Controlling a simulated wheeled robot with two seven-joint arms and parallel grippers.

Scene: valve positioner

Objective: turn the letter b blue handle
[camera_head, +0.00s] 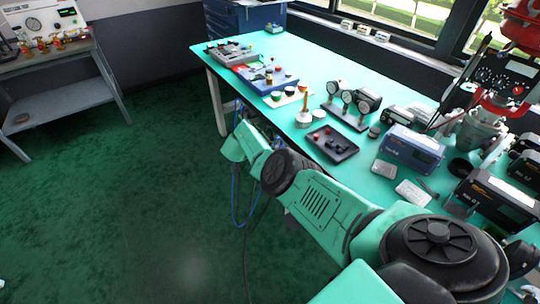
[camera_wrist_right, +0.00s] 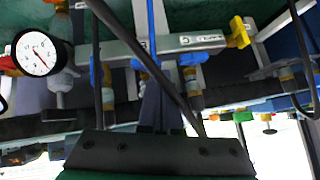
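My right arm (camera_head: 320,205) crosses the head view from the lower right to the table's near edge. Its gripper end (camera_head: 240,145) is small and turned away there. My left gripper is not in view.
A round gauge (camera_wrist_right: 36,53) and a yellow handle (camera_wrist_right: 239,33) are near the blue handles. Dark hoses cross close to the wrist camera. The green table (camera_head: 310,65) carries gauges, valves and boxes. A grey bench (camera_head: 62,98) stands far left; open floor lies between.

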